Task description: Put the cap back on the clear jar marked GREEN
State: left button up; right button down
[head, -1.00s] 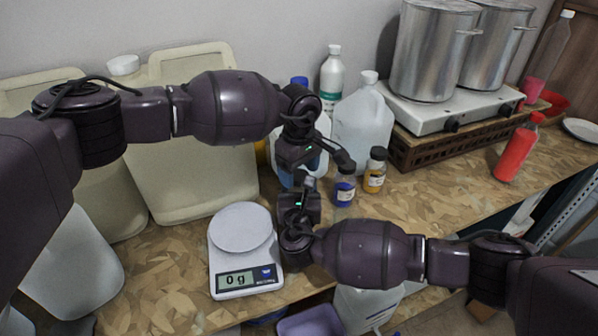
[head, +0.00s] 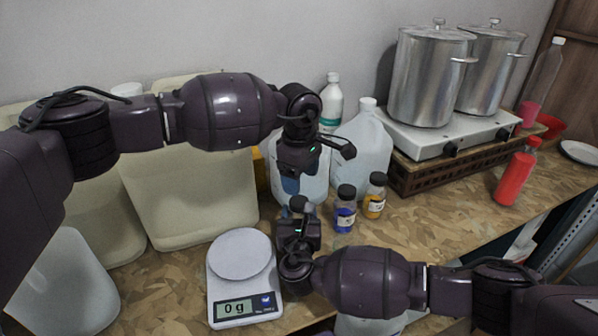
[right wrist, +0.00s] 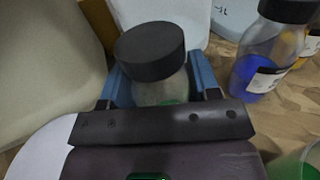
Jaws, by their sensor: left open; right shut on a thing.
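My right gripper (head: 298,224) is shut on a clear jar (right wrist: 160,88) with a little green in it, between blue fingers in the right wrist view. The cap also shows in the head view (head: 298,203). How tight it is, I cannot tell. The jar's label is hidden. My left gripper (head: 315,172) is open and empty, just above the cap and apart from it.
A blue-filled jar (head: 345,210) and a yellow-filled jar (head: 374,196), both dark-capped, stand to the right. A scale (head: 241,308) reading 0 g is at left. Large jugs (head: 362,150) stand behind. A green container edge (right wrist: 297,166) shows at lower right.

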aim_at(299, 201)
pick_arm(q)
jog(key=n, duration=0.2)
jog(key=r+n, duration=0.1)
jog(key=n, duration=0.5)
jog(key=shift+r, duration=0.3)
jog(key=n, duration=0.3)
jog(key=shift+r, duration=0.1)
jog(key=n, duration=0.4)
jog(key=shift+s+a, duration=0.1)
jog(key=shift+a, duration=0.1)
jog(key=shift+f, duration=4)
